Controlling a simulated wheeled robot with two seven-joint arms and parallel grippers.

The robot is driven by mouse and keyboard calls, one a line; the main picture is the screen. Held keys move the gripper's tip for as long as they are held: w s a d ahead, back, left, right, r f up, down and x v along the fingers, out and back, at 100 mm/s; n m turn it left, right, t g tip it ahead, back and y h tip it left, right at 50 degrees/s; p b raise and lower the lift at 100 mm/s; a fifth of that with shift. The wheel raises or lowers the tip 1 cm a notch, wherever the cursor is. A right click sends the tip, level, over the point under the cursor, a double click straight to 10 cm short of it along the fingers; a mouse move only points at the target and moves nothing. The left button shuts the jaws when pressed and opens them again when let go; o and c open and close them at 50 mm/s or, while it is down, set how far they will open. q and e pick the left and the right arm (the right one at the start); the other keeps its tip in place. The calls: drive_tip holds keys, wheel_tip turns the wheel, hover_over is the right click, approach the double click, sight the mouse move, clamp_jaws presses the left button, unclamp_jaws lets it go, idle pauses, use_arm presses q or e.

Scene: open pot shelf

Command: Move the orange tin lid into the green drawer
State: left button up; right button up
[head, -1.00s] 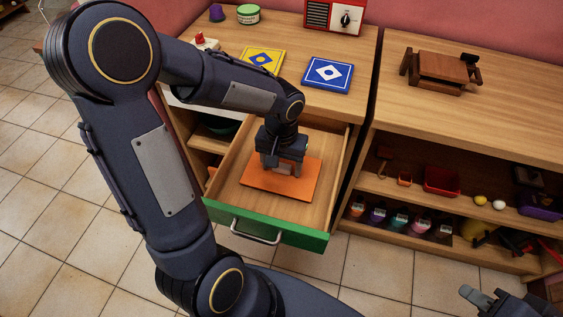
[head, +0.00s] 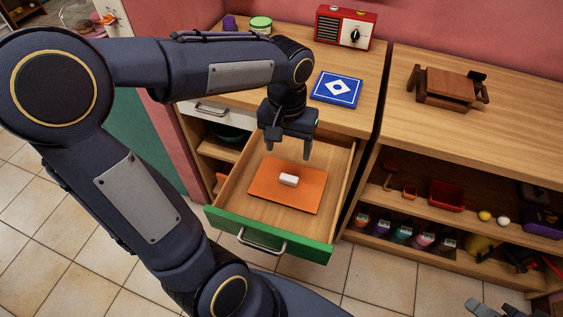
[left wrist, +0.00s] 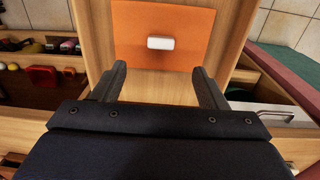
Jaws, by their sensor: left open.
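The orange tin lid (head: 264,187), a flat orange rectangle with a white block-shaped handle (head: 289,180) on top, lies flat inside the green drawer (head: 262,235). The drawer is pulled open and has a silver handle. My left gripper (head: 290,152) is above the lid, open and empty, its two fingers apart and clear of the handle. In the left wrist view the lid (left wrist: 193,23) and its white handle (left wrist: 160,43) lie beyond the open fingertips (left wrist: 160,75). Only the tip of my right gripper (head: 482,308) shows at the lower right edge, too little to judge.
A small wooden stand (head: 447,88) is on the right counter. Shelves below it hold bottles and a red tray (head: 446,195).

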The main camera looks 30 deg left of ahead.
use_arm(q)
drive_tip(key=s+d+t+h, duration=0.1)
drive_tip(key=s+t, duration=0.1)
drive_tip(key=s, duration=0.4)
drive_tip(key=s+d+r+m+t+h, duration=0.1)
drive_tip(key=s+d+t+h, duration=0.1)
drive_tip(key=s, duration=0.5)
drive_tip(key=shift+s+t+h, duration=0.15)
drive_tip(key=shift+t+h, duration=0.15)
drive_tip(key=shift+t, duration=0.4)
drive_tip(key=shift+d, duration=0.1)
use_arm(e)
drive_tip(key=shift+s, duration=0.1)
